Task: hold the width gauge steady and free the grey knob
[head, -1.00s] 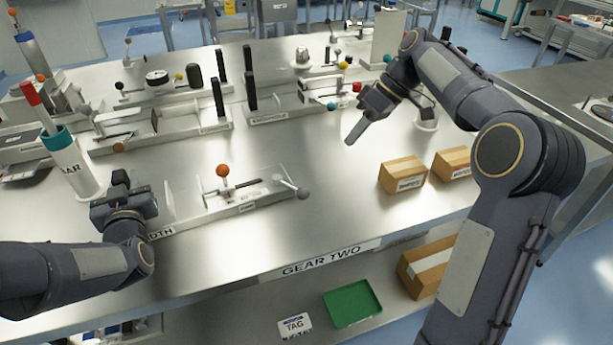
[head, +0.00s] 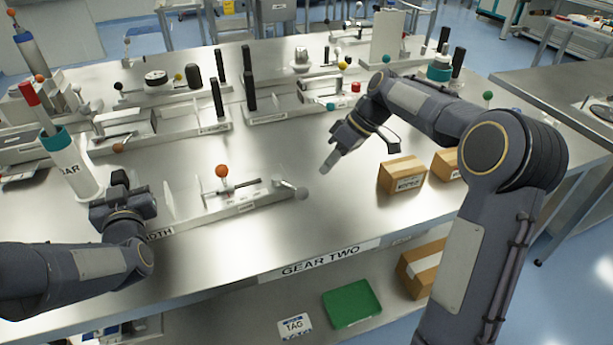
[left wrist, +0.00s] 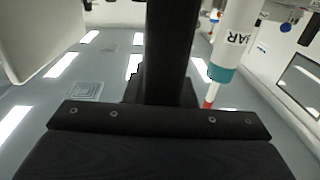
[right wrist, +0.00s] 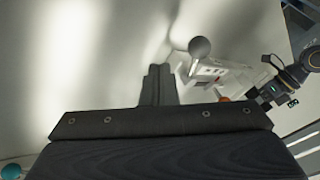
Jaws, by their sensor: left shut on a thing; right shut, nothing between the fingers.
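The width gauge (head: 240,205) is a low white fixture on the steel table, with an upright orange knob (head: 222,171) and a lever ending in a grey knob (head: 302,193) at its right end. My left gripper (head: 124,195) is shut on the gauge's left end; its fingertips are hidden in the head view. My right gripper (head: 327,166) is shut and empty, its tips just above and right of the grey knob, apparently apart from it. In the right wrist view the grey knob (right wrist: 199,47) shows beyond the closed fingers (right wrist: 158,85).
Two cardboard boxes (head: 402,174) stand right of my right gripper. A white cylinder marked BAR (head: 72,165) stands by my left gripper. Several other fixtures (head: 160,130) line the back. A green tray (head: 352,304) lies on the lower shelf. The tabletop front is clear.

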